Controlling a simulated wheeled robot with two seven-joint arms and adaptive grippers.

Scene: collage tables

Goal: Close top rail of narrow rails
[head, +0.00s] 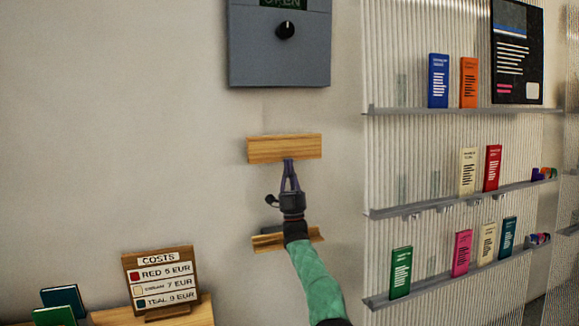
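The top narrow rail (284,149) is a light wooden board on the pale wall, with its broad front face showing. A lower wooden rail (268,243) is below it and looks more like a ledge; my arm hides its middle. My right gripper (289,162) points up at the bottom edge of the top rail. Its fingers come together at the tips, with nothing seen between them. The tips are at or very near that edge; I cannot tell whether they touch. My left gripper is not in view.
A grey box with a dial (285,30) hangs above the top rail. Shelves of coloured booklets (438,80) on a ribbed panel stand to the right. A costs sign (160,283) stands on a wooden ledge at lower left. The wall left of the rails is bare.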

